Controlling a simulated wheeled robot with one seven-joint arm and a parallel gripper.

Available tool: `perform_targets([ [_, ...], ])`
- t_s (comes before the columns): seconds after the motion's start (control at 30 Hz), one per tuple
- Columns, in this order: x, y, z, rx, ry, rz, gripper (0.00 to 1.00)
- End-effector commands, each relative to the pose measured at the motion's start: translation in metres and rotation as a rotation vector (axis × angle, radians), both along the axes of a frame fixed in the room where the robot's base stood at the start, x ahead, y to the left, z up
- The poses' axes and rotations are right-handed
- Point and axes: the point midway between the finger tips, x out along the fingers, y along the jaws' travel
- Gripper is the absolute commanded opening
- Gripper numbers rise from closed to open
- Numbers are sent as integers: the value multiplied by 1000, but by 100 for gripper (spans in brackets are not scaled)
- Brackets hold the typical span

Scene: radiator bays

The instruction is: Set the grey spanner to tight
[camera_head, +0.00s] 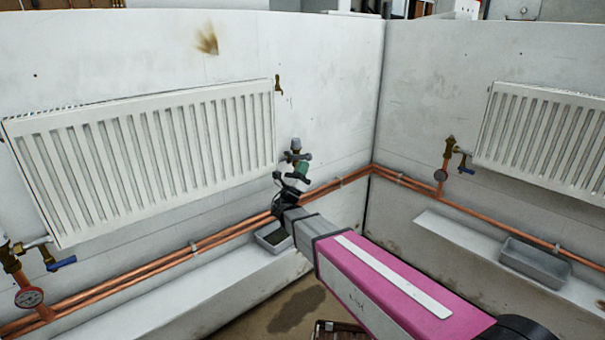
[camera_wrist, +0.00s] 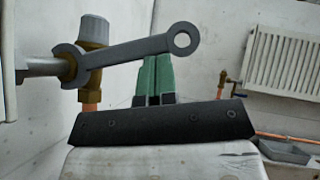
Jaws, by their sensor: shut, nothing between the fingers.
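The grey spanner (camera_wrist: 138,50) sits with its open jaw around the fitting of a brass valve (camera_wrist: 93,42) in the wrist view. Its handle runs right and slightly up, ending in a ring. In the head view the spanner (camera_head: 303,156) is small, below the valve's grey cap. My gripper (camera_wrist: 155,60) has green fingers, closed together and empty. The fingertips are just under the spanner's handle in the wrist view; I cannot tell whether they touch it. My gripper (camera_head: 302,169) is also at the valve in the head view, partly hidden by my wrist.
A white radiator (camera_head: 150,150) hangs left of the valve, and another (camera_head: 545,140) on the right wall. Copper pipes (camera_head: 150,268) run low along both walls. A grey tray (camera_head: 268,241) stands below the valve, another (camera_head: 535,262) on the right ledge. A blue-handled valve (camera_head: 62,263) is far left.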

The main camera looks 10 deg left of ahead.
Motion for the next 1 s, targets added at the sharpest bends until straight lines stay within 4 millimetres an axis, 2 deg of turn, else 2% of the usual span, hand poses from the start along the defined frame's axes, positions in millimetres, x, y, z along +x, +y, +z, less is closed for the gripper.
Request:
perform_targets([
  [0.3,2,1,17,3,-2,-2,0],
  [1.0,2,1,22,2,-9,-2,0],
])
